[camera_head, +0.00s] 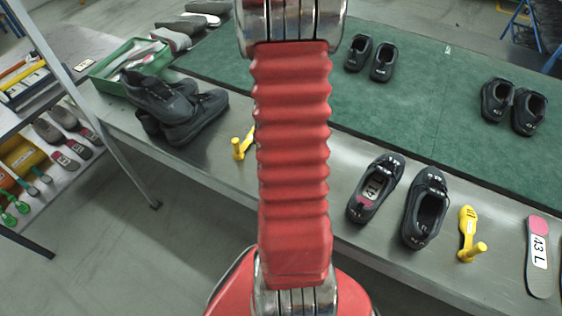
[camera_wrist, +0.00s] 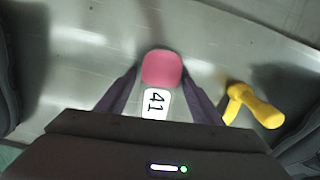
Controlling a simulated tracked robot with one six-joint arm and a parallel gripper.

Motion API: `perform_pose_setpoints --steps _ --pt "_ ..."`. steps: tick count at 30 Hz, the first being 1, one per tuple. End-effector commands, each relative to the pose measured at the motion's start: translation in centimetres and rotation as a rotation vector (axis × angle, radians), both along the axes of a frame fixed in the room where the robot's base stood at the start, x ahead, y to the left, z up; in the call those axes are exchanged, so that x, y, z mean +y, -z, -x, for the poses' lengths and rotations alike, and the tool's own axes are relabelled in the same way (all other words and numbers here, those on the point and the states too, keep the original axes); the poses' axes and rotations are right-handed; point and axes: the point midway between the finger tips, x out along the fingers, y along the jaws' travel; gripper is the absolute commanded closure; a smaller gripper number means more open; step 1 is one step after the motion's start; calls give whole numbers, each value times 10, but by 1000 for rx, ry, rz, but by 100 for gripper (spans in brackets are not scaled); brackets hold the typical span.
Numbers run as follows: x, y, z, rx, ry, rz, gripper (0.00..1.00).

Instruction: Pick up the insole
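In the wrist view an insole with a pink heel (camera_wrist: 162,68) and a white label reading 41 lies over the grey bench. My gripper (camera_wrist: 161,78) has one finger on each side of it, with the fingertips close beside the heel edges. I cannot tell whether the fingers press on it. The dark gripper body hides the rest of this insole. In the head view my red arm hides my gripper and this insole. Another insole (camera_head: 539,256), with a pink end and a label 43 L, lies at the far right of the bench.
A yellow tool (camera_wrist: 252,106) lies close to the right finger; it also shows in the head view (camera_head: 243,143). Another yellow tool (camera_head: 470,236) lies near open black shoes (camera_head: 426,208). More dark shoes (camera_head: 188,110) and a green tray (camera_head: 112,82) stand left. Shoe pairs sit on the green belt (camera_head: 440,110).

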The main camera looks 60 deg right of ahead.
Motion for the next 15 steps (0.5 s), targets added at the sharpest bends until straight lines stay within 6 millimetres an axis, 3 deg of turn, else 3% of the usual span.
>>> perform_pose_setpoints --steps 15 --pt "0 0 0 0 0 0 74"
